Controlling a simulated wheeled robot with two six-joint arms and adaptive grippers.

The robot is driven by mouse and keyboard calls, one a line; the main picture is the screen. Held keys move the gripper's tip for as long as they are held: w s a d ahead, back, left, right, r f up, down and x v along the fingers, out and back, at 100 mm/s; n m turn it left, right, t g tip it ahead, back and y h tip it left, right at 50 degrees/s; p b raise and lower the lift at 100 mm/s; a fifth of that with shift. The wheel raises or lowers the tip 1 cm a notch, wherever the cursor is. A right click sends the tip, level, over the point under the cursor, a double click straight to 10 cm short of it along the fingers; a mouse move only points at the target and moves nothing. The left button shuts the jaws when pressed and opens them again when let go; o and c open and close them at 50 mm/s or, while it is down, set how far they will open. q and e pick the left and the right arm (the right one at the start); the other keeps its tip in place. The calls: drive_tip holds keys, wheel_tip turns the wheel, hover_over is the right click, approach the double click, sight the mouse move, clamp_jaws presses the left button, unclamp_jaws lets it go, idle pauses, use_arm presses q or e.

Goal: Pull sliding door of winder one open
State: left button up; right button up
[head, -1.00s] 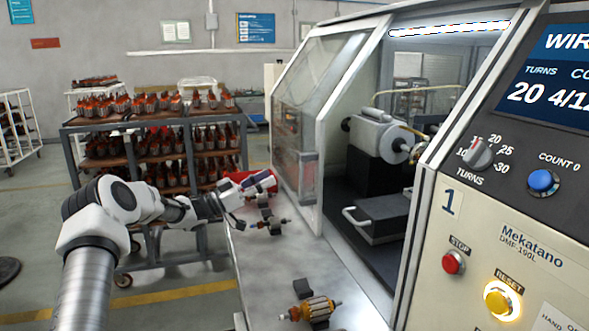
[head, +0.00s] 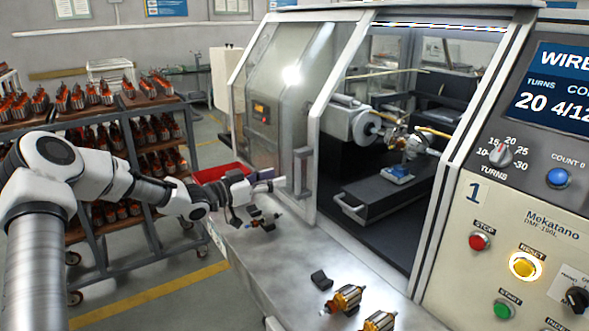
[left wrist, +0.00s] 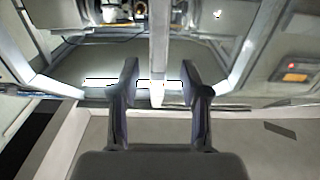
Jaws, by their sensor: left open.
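Winder one, marked with a 1 (head: 473,193), fills the right half of the head view. Its sliding door (head: 285,80) is a clear panel in a pale frame, with an upright handle (head: 303,170) low on its right side. To the right of the door frame, a wide gap shows the inside of the winder. My left gripper (head: 268,182) is open and empty, just left of the handle. In the left wrist view, its spread fingers (left wrist: 160,66) flank a pale upright bar (left wrist: 158,40); contact cannot be told. My right gripper is not in view.
Several copper-wound armatures (head: 347,298) lie on the bench ledge (head: 290,265) below the door. A red tray (head: 222,172) sits behind my left wrist. A shelf cart (head: 155,103) full of armatures stands at left. The control panel (head: 550,215) is at right.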

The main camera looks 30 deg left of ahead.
sight(296, 172)
use_arm(q)
drive_tip(key=p+x, duration=0.1)
drive_tip(key=x, duration=0.6)
drive_tip(key=shift+d, duration=0.25)
drive_tip(key=shift+w, duration=0.4)
drive_tip(key=shift+w+a+f, duration=0.1)
drive_tip(key=shift+w+f, duration=0.05)
drive_tip(key=shift+w, duration=0.05)
drive_tip(key=shift+s, duration=0.1)
clamp_jaws()
